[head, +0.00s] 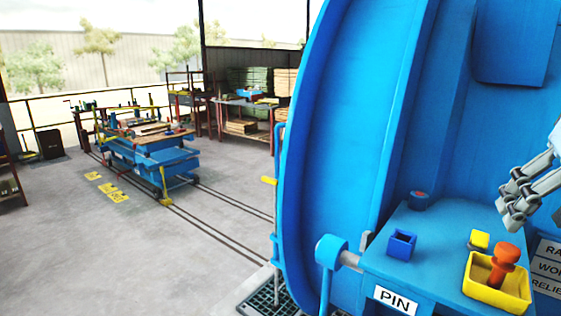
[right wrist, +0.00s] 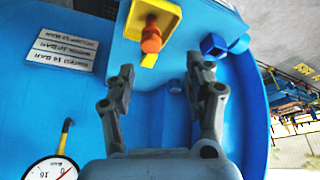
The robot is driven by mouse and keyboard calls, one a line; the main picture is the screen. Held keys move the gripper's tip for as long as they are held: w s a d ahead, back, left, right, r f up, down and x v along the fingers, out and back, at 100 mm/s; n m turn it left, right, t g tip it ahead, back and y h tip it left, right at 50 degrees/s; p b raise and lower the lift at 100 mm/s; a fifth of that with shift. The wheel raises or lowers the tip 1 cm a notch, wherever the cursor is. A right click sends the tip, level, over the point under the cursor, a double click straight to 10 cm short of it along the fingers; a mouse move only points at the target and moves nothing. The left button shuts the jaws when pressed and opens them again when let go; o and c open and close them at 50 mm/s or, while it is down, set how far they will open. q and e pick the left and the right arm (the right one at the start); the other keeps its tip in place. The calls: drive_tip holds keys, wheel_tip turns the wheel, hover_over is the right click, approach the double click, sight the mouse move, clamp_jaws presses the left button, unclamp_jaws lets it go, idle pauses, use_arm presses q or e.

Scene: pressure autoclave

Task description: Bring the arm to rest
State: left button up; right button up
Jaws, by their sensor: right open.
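My right gripper (head: 518,205) comes in from the right edge of the head view, above the blue shelf (head: 388,268) of the autoclave. It also shows in the right wrist view (right wrist: 166,85), with its two fingers apart and nothing between them. An orange pin (head: 502,268) stands in a yellow tray (head: 513,302) on the shelf, apart from the gripper. In the right wrist view the orange pin (right wrist: 151,40) lies beyond the fingertips. My left gripper is in neither view.
The large blue autoclave door (head: 335,120) stands beside the shelf. A pressure gauge (right wrist: 52,168) shows in the wrist view. A blue cart (head: 150,160) stands on floor rails at left.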

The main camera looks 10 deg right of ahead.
drive_tip(key=s+a+f+n, duration=0.2)
drive_tip(key=s+a+f, duration=0.1)
drive_tip(key=f, duration=0.3)
drive_tip(key=s+a+f+n+y, duration=0.1)
drive_tip(key=s+a+f, duration=0.3)
drive_tip(key=f, duration=0.3)
drive_tip(key=s+a+f+n, duration=0.2)
drive_tip(key=s+a+f, duration=0.1)
drive_tip(key=f, duration=0.3)
wheel_tip(320, 180, down, 39)
drive_tip(key=s+d+g+b, duration=0.2)
drive_tip(key=s+d+b, duration=0.1)
drive_tip(key=b, duration=0.9)
drive_tip(key=s+f+b, duration=0.3)
drive_tip(key=s+f, duration=0.3)
drive_tip(key=f, duration=0.3)
drive_tip(key=s+f+b, duration=0.4)
drive_tip(key=s+f, duration=0.2)
drive_tip(key=f, duration=0.3)
drive_tip(key=s+f+g+b, duration=0.1)
drive_tip(key=s+f+b, duration=0.3)
drive_tip(key=f, duration=0.5)
drive_tip(key=shift+s+d+f, duration=0.2)
drive_tip(key=shift+s+d, duration=0.1)
drive_tip(key=shift+s, duration=0.95)
